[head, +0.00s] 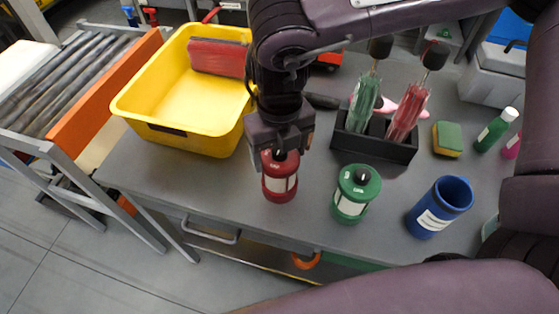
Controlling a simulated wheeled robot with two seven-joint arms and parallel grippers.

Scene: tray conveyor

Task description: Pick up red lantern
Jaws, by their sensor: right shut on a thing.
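The red lantern (280,183) stands upright at the front of the grey table, with a pale band around its middle. My right gripper (279,151) is directly above it, pointing down, shut on the lantern's top. The gripper hides part of the lantern's upper end. I cannot tell whether the lantern's base touches the table. A green lantern (355,193) of similar shape stands to the right, apart from the gripper. My left gripper is not in view.
A roller conveyor (66,86) stands at the left.

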